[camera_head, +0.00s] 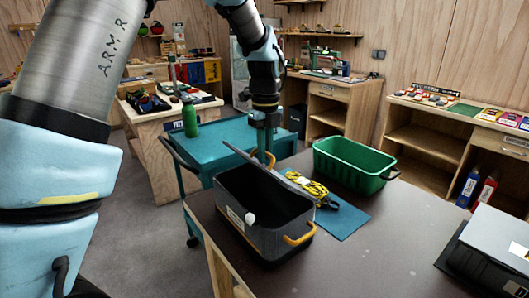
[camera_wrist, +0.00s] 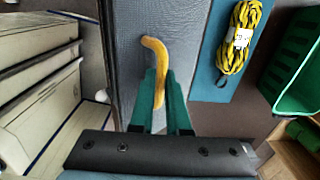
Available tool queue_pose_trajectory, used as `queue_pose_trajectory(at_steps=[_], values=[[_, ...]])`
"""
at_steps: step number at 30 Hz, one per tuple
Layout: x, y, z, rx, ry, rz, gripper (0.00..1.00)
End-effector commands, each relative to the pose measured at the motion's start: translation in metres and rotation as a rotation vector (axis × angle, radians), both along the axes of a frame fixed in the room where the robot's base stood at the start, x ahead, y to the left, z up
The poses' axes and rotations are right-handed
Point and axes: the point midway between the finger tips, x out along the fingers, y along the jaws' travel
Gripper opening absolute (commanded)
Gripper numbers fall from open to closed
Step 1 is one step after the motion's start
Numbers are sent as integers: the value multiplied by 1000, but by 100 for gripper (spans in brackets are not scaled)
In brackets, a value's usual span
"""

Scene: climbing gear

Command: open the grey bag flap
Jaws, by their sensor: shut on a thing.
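The grey bag (camera_head: 240,215) stands on the dark tabletop, with an orange handle on its near right side. Its flap (camera_head: 240,153) is raised along the far side, seen nearly edge-on, and the dark inside of the bag shows. In the wrist view the flap (camera_wrist: 190,35) is a broad grey panel with a curved yellow pull (camera_wrist: 157,47). My gripper (camera_head: 266,152) is at the flap's far side, pointing down. In the wrist view its green fingers (camera_wrist: 160,80) are shut on the yellow pull.
A yellow-black rope bundle (camera_head: 308,187) lies on a blue mat (camera_head: 345,217) right behind the bag. A green crate (camera_head: 350,168) stands beyond it. A teal cart (camera_head: 225,135) stands behind the table. A black case (camera_head: 490,250) sits at the right. The front tabletop is clear.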

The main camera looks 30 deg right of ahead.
Motion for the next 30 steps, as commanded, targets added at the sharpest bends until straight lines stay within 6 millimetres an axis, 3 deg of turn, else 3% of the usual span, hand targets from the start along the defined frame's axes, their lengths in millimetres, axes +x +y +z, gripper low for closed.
queue_pose_trajectory(at_steps=[15,30], values=[[5,-23,10,-1,-2,0,0],[6,-29,9,0,-1,-1,0]])
